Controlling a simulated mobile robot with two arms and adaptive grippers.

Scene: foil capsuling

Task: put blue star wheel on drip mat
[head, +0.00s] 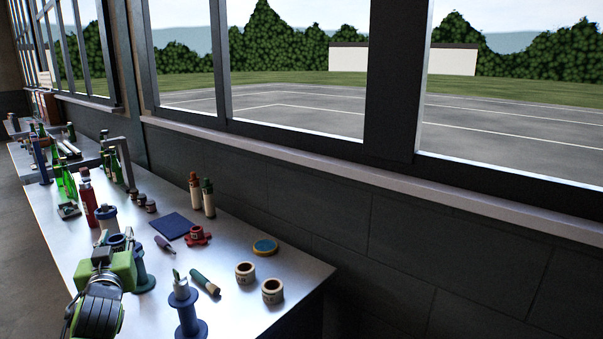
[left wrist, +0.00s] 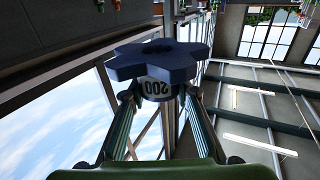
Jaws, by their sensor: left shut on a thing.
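The blue star wheel (left wrist: 155,62) is held between the two fingers of my left gripper (left wrist: 158,95), as the left wrist view shows. A pale hub with a dark number sits under its star plate, between the fingertips. In the head view my left gripper (head: 103,243) is above the left part of the bench, and I cannot clearly make out the wheel there. The drip mat is the dark blue square (head: 171,225), flat on the bench to the right of and beyond my left gripper. Its top looks bare. My right gripper is not in view.
A red star wheel (head: 198,236) lies close to the mat's near right corner. Two upright corked tubes (head: 202,196) stand behind it. Blue spools (head: 187,308), small rolls (head: 272,291) and a yellow-rimmed disc (head: 265,246) stand nearer. Bottles (head: 88,200) crowd the left.

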